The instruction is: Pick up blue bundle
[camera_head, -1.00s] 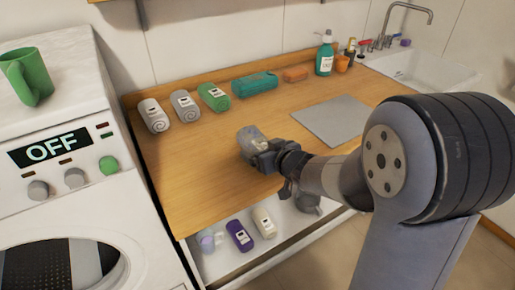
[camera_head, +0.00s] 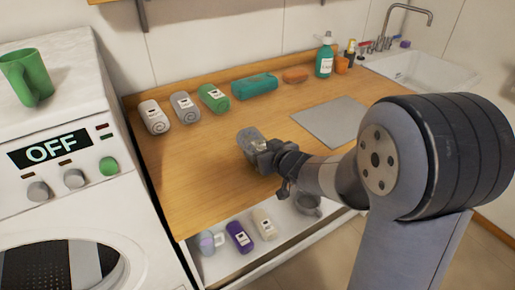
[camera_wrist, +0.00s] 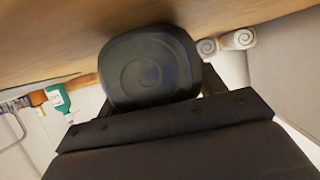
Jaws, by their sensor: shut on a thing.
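My gripper (camera_head: 262,156) is over the wooden counter (camera_head: 205,170), near its front edge. It is shut on a rolled bundle (camera_head: 249,136), which sticks out past the jaws. The bundle looks greyish in the head view. In the wrist view the same bundle (camera_wrist: 150,68) is dark with a faint blue tint and shows its spiral end between the jaws. The jaws hide part of it. I cannot tell whether it touches the counter.
Grey-white rolls (camera_head: 153,117) (camera_head: 185,107), a green roll (camera_head: 214,98) and a teal bundle (camera_head: 254,86) line the back. A grey mat (camera_head: 333,121) lies right. Below, an open drawer (camera_head: 262,256) holds a purple bundle (camera_head: 239,237), a cream bundle (camera_head: 264,223) and cups.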

